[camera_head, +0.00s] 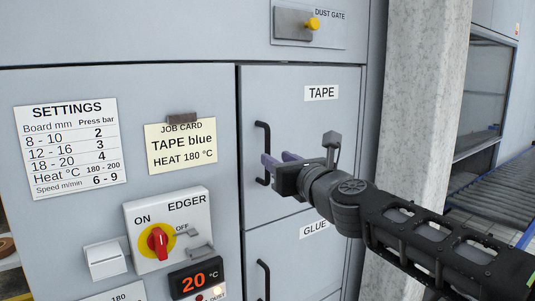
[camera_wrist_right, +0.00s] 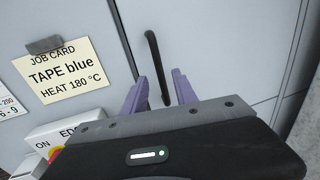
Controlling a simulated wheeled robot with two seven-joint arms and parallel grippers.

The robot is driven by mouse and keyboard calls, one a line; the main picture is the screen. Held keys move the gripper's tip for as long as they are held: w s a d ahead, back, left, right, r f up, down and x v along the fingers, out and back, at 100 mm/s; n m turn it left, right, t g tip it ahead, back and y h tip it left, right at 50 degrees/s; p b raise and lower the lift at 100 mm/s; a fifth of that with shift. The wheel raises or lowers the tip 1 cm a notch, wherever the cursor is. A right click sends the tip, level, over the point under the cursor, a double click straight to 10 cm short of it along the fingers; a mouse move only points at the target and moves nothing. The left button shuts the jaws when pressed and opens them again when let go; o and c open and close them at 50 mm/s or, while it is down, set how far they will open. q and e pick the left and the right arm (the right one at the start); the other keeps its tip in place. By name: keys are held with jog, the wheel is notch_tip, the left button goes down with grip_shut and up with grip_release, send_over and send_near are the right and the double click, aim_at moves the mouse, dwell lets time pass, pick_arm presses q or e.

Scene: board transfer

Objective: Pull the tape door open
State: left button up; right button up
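The tape door (camera_head: 300,105) is a grey panel with a TAPE label, and it looks shut, flush with the cabinet. Its black vertical bar handle (camera_head: 263,140) is on the door's left side; the handle also shows in the right wrist view (camera_wrist_right: 153,55). My right gripper (camera_head: 274,162) is at the lower part of the handle, its purple fingers apart. In the right wrist view the gripper (camera_wrist_right: 157,90) has one finger on each side of the handle's lower end. I cannot tell whether either finger touches it. My left gripper is not in view.
Below is the glue door (camera_head: 290,260) with its own black handle (camera_head: 263,280). Left of the tape door are a job card (camera_head: 181,146), a settings sheet (camera_head: 70,148) and the edger switch (camera_head: 160,242). A pale column (camera_head: 425,100) and a roller conveyor (camera_head: 495,195) stand at right.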

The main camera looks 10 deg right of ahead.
aim_at(267, 178)
jog(key=w, duration=0.3)
jog(key=w+a, duration=0.1)
jog(key=w, duration=0.2)
jog(key=shift+a+p, duration=0.1)
jog(key=shift+p, duration=0.25)
jog(key=shift+c, duration=0.2)
grip_shut()
dwell(0.8)
